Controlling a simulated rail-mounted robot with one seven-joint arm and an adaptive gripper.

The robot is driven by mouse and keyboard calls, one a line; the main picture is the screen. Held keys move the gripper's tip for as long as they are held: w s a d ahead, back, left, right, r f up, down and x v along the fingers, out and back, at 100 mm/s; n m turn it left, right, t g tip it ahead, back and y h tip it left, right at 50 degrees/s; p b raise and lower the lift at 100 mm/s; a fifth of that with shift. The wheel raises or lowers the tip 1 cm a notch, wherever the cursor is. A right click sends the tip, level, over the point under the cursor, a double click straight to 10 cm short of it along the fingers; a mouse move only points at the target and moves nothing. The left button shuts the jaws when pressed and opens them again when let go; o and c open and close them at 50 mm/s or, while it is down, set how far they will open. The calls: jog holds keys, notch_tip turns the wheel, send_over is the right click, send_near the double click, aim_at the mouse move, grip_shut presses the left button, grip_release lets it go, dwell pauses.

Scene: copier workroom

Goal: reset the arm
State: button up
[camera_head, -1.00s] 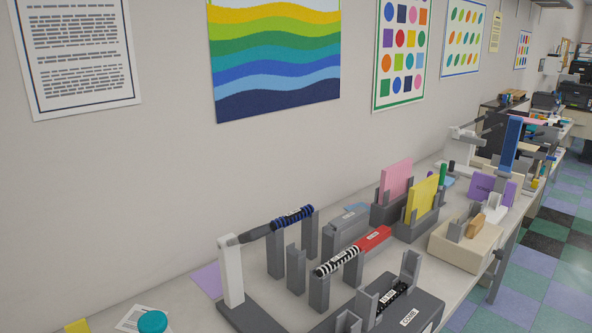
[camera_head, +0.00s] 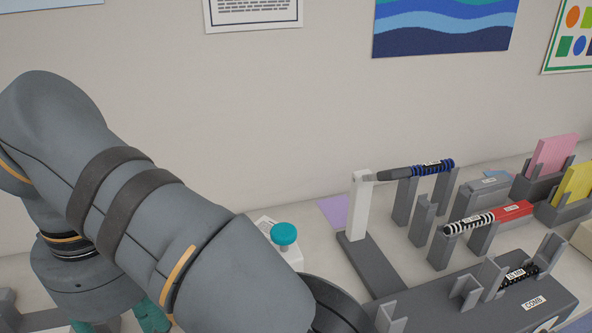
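My arm fills the left and lower middle of the head view as thick grey links with dark bands and thin orange rings. It is bent, and its links run down toward the bottom edge. My gripper does not show in this view, so its fingers and anything in them cannot be seen. Teal parts show under the arm at the bottom left, but I cannot tell what they are.
Grey stands hold a blue-banded tool (camera_head: 432,167) and a red tool with a striped end (camera_head: 490,217). A grey holder labelled COMB (camera_head: 535,302) is at the lower right. Pink (camera_head: 553,155) and yellow (camera_head: 575,184) cards stand in holders. The wall is close behind the bench.

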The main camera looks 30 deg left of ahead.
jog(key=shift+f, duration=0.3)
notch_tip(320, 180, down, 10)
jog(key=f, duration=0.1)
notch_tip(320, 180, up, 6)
jog(key=p, duration=0.5)
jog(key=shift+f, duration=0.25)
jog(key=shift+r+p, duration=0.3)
jog(key=shift+p, duration=0.15)
